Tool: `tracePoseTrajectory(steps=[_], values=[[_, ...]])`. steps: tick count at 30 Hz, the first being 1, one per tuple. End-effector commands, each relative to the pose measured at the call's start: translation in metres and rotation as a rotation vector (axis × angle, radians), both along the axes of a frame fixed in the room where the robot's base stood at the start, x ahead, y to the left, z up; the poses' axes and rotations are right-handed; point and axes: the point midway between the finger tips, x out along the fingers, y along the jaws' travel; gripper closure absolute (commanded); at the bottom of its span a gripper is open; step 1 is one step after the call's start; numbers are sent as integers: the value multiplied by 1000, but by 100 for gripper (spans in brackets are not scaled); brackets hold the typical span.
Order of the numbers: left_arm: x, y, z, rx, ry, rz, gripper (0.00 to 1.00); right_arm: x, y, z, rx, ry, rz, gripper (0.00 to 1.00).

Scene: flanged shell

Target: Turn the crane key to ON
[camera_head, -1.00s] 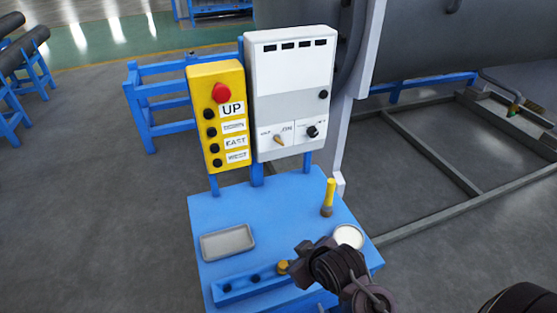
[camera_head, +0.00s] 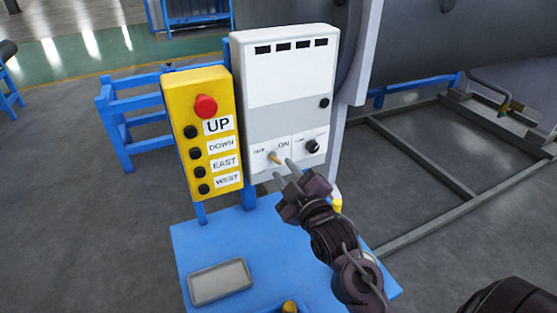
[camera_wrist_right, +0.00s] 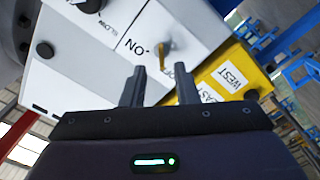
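The crane key (camera_head: 274,157) is a small yellow-brown knob on the lower left of the white control box (camera_head: 290,85), with OFF to its left and ON to its right. In the right wrist view the key (camera_wrist_right: 164,47) stands out from the panel, just beyond the fingertips. My right gripper (camera_head: 283,169) is open, with its two fingers pointing at the panel just below and right of the key. In the right wrist view the gripper (camera_wrist_right: 160,72) shows a clear gap and nothing between the fingers. My left gripper is not in view.
A yellow button box (camera_head: 203,132) with a red button stands left of the control box. A black knob (camera_head: 312,146) is right of the key. The blue table (camera_head: 225,250) below holds a grey tray (camera_head: 220,281). A yellow-topped item (camera_head: 337,204) is partly behind my arm.

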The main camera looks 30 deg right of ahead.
Motion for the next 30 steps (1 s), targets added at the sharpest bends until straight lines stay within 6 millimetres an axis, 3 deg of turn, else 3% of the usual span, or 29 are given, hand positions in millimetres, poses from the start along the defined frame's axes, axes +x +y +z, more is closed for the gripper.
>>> tracePoseTrajectory(steps=[7, 18, 24, 30], values=[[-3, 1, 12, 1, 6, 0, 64, 31, -1, 2, 1, -1, 1, 73], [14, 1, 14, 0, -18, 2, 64, 37, -2, 0, 1, 1, 1, 73], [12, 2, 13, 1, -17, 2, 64, 37, -2, 0, 1, 1, 1, 99], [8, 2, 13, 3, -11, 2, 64, 36, -1, 0, 2, 3, 1, 100]])
